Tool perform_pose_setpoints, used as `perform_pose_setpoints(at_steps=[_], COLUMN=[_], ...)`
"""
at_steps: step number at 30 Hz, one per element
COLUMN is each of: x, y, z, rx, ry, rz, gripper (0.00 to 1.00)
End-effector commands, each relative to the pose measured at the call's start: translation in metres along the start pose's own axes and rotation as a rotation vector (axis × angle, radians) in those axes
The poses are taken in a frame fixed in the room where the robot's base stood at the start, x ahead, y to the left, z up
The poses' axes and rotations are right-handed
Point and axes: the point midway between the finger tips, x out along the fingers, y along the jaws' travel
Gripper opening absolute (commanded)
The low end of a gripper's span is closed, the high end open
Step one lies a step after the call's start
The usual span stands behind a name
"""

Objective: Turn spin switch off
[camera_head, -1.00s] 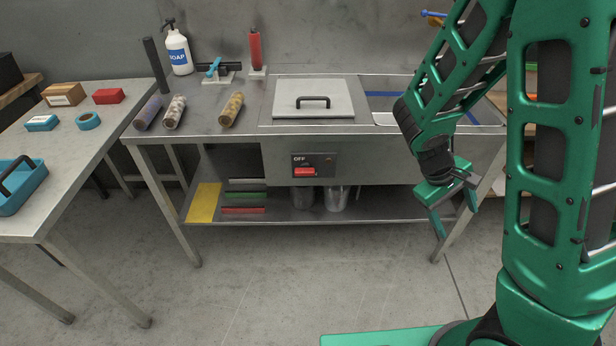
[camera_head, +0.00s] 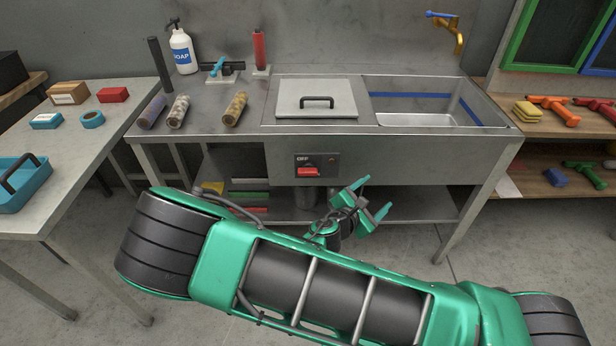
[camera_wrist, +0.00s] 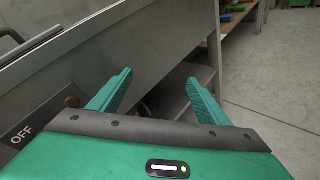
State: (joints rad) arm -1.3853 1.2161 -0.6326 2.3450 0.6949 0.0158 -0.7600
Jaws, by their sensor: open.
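The spin switch is a red rocker (camera_head: 309,171) on a dark panel (camera_head: 331,161) on the front of the steel sink bench. An "OFF" label is above the rocker. In the wrist view the panel (camera_wrist: 22,133) shows only in part at the lower left, with "OFF" readable and the red rocker out of sight. My gripper (camera_head: 372,198) is open and empty, in front of the bench, just right of and below the switch panel. Its two green fingers (camera_wrist: 158,90) point along the bench front in the wrist view, apart from the switch.
The bench carries a lidded basin (camera_head: 290,99), an open sink (camera_head: 415,112), rolled cylinders and a soap bottle (camera_head: 182,52). A lower shelf (camera_head: 400,208) lies under the panel. A side table (camera_head: 75,150) stands left; shelves with tools (camera_head: 548,182) stand right.

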Motion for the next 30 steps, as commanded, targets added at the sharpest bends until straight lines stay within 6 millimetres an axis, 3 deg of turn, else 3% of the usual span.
perform_pose_setpoints(at_steps=[9, 15, 18, 23, 30], x=[-0.063, -0.103, -0.114, -0.115, -0.089], y=[0.07, 0.095, 0.101, 0.106, 0.127], z=[-0.071, -0.104, -0.113, -0.117, -0.121], rx=[-0.362, -0.518, -0.556, -0.572, -0.569], ry=[-0.027, -0.055, -0.063, -0.068, -0.068], rz=[0.458, 0.664, 0.716, 0.738, 0.735], gripper=[0.7, 0.7, 0.7, 0.7, 0.7])
